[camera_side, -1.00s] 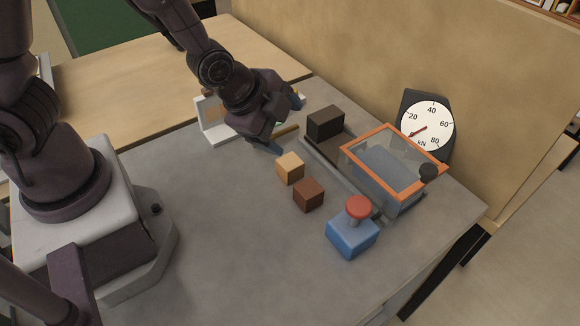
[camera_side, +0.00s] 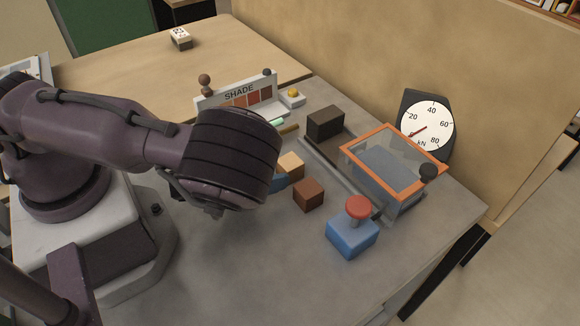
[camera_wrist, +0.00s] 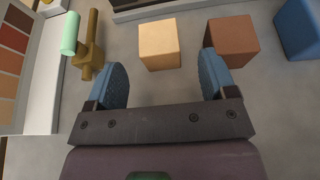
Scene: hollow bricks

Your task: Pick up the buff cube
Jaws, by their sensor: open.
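The buff cube (camera_side: 291,166) sits on the grey bench, partly hidden behind my gripper in the side view. In the wrist view the buff cube (camera_wrist: 159,44) lies ahead of the gap between my fingertips, apart from both. My gripper (camera_wrist: 163,75) is open and empty, with blue finger pads; in the side view one blue fingertip (camera_side: 279,181) shows near the buff cube. A red-brown cube (camera_side: 308,194) stands close by; in the wrist view it (camera_wrist: 232,40) is just beyond my right finger.
A blue box with a red button (camera_side: 352,238) stands to the right. A dark block (camera_side: 325,122) and an orange-framed clear guard (camera_side: 394,160) stand behind.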

